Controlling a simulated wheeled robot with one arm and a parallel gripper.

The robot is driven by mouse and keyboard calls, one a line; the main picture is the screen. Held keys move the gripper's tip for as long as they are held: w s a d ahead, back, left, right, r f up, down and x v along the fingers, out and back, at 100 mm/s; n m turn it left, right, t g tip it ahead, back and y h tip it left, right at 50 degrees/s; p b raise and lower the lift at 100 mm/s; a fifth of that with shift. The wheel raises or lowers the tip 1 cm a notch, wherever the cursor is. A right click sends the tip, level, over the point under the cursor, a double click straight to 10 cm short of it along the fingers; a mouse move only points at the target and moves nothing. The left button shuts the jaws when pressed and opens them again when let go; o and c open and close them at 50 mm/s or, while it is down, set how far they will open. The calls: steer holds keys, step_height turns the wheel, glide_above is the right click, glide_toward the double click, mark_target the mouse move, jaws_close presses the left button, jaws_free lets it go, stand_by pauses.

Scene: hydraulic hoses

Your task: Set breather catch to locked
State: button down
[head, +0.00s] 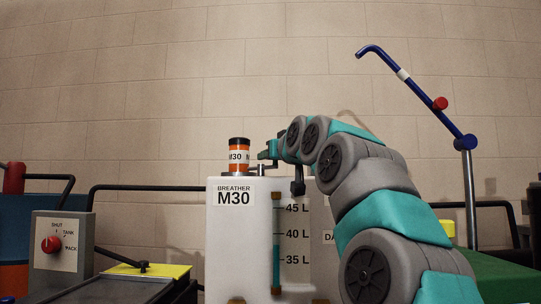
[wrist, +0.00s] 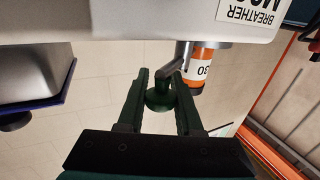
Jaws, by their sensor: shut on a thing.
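The breather (head: 239,157) is an orange cylinder with a black cap and an M30 label, standing on top of a white tank (head: 236,250) marked "BREATHER M30". It also shows in the wrist view (wrist: 201,70). Beside it, a grey lever (wrist: 174,67) runs to a dark green knob (wrist: 160,96), which I take as the catch. My gripper (wrist: 160,88) has a finger on each side of this knob and is shut on it. In the head view my gripper (head: 264,155) is just right of the breather, and the knob is hard to make out. No locked mark is legible.
A level gauge (head: 276,243) with litre marks is on the tank's front. A selector box with a red knob (head: 52,244) stands at left. Black rails (head: 140,188) run behind. A blue bent pipe (head: 421,93) rises at right.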

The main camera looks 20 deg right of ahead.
steer(key=c, duration=0.6)
jaws_free()
steer(key=shift+s, duration=0.15)
steer(key=s, duration=0.5)
steer(key=s+d, duration=0.1)
steer(key=s, duration=0.1)
steer(key=shift+s, duration=0.25)
